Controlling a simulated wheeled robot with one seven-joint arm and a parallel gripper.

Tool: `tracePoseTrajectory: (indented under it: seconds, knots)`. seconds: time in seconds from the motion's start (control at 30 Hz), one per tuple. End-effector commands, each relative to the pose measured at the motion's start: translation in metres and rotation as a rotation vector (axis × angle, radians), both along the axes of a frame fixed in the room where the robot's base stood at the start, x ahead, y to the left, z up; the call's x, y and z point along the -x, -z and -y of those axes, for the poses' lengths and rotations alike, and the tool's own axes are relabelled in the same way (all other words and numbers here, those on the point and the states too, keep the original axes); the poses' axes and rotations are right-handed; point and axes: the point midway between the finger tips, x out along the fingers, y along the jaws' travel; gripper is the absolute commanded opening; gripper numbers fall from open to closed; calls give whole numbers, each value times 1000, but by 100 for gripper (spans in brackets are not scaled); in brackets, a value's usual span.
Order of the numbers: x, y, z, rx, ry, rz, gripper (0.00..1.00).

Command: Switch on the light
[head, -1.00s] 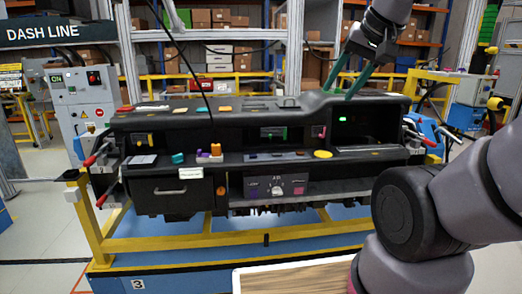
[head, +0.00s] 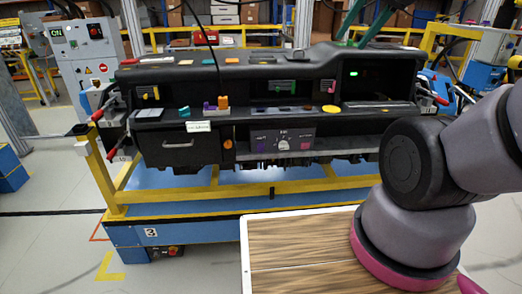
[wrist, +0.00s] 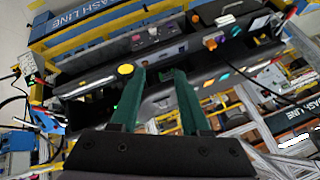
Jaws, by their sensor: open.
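The black dashboard module (head: 205,75) stands on a yellow and blue stand. A small green light (head: 353,73) glows inside the right recess. I cannot tell which control is the light switch.
A drawer with a handle (head: 178,145) is at the dashboard's lower left. Coloured blocks (head: 216,103) lie on its ledge. A wooden-topped board (head: 300,250) is in front, below my arm. A grey control box (head: 86,45) stands at the back left. Floor is clear at lower left.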

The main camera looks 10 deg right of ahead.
Motion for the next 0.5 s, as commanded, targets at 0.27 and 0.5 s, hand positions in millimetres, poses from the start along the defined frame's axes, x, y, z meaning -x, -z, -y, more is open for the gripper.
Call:
tracePoseTrajectory:
  seconds: [0.27, 0.5]
  knots:
    - [-30, 12, 9, 90, -50, 5, 0]
    - [-101, 49, 24, 311, -215, 31, 0]
